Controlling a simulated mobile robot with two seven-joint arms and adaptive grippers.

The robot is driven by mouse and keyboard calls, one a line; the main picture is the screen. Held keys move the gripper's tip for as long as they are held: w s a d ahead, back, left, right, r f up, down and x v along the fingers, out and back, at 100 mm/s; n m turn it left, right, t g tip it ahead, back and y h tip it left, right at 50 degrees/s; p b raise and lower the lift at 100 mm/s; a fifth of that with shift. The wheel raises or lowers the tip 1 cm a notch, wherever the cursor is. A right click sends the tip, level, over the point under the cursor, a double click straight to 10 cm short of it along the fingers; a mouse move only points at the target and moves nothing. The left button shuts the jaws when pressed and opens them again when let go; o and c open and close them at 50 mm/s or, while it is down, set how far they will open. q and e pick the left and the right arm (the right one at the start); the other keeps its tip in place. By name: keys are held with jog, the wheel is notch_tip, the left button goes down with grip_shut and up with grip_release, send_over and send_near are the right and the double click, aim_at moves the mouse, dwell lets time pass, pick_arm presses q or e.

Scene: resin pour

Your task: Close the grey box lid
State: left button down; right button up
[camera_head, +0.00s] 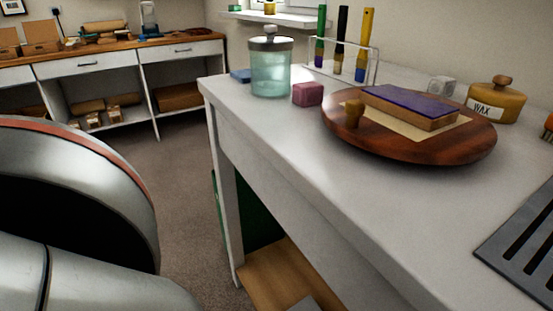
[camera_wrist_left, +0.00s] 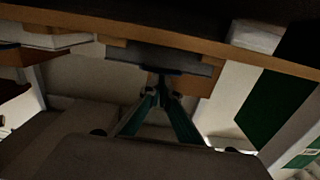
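A dark grey, flat-fronted piece (camera_wrist_left: 150,55), perhaps the grey box or its lid, lies below a wooden edge in the left wrist view. Its image is dark, and I cannot tell whether the lid is open. My left gripper (camera_wrist_left: 162,84) shows in the left wrist view with its fingers converging to a point. The fingertips appear shut, right at the grey piece, and I cannot tell whether they touch it. In the head view, a grey corner (camera_head: 303,304) shows on the wooden shelf at the bottom edge, mostly cut off. My right gripper is not in view.
The white worktop (camera_head: 270,130) carries a glass jar (camera_head: 270,72), a pink block (camera_head: 308,94), a round wooden board (camera_head: 345,142) and a wax pot (camera_head: 497,101). Below it is a wooden shelf (camera_head: 265,280). Open floor (camera_head: 165,190) lies left of the worktop.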

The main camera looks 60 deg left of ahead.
pick_arm(q)
jog(key=s, duration=0.7)
jog(key=shift+s+d+r, duration=0.15)
jog(key=shift+s+d, duration=0.1)
